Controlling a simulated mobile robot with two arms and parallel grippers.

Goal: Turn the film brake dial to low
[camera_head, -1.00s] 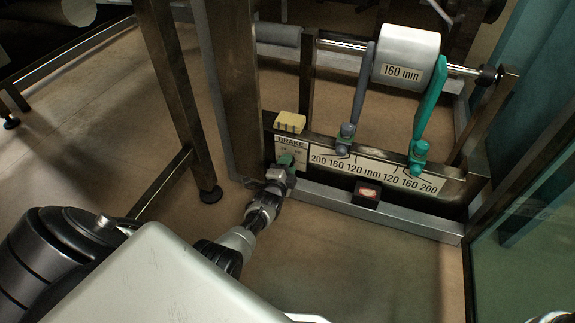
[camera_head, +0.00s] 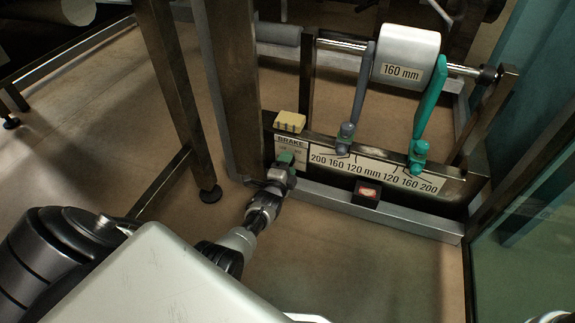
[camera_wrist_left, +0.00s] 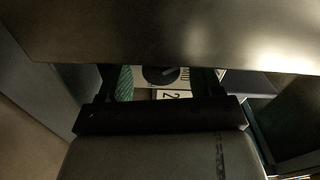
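The brake dial (camera_head: 286,158) is a small green knob on the white BRAKE label plate (camera_head: 291,143), at the left end of the dark panel. My left gripper (camera_head: 283,170) is at the dial, just in front of and below it, and partly hides it. In the left wrist view, the two fingers (camera_wrist_left: 161,84) stand apart. A pale plate with a dark round shape (camera_wrist_left: 158,76) shows between them, with a green patch (camera_wrist_left: 125,84) by the left finger. Whether the fingers touch the dial, and the dial's exact setting, I cannot tell. My right gripper is not in view.
A yellow block (camera_head: 290,121) sits above the BRAKE label. A grey lever (camera_head: 360,95) and a teal lever (camera_head: 430,105) rise from the scale plate (camera_head: 372,172), beside a white 160 mm roll (camera_head: 407,52). A red-lit switch box (camera_head: 367,193) sits below. A dark post stands left.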

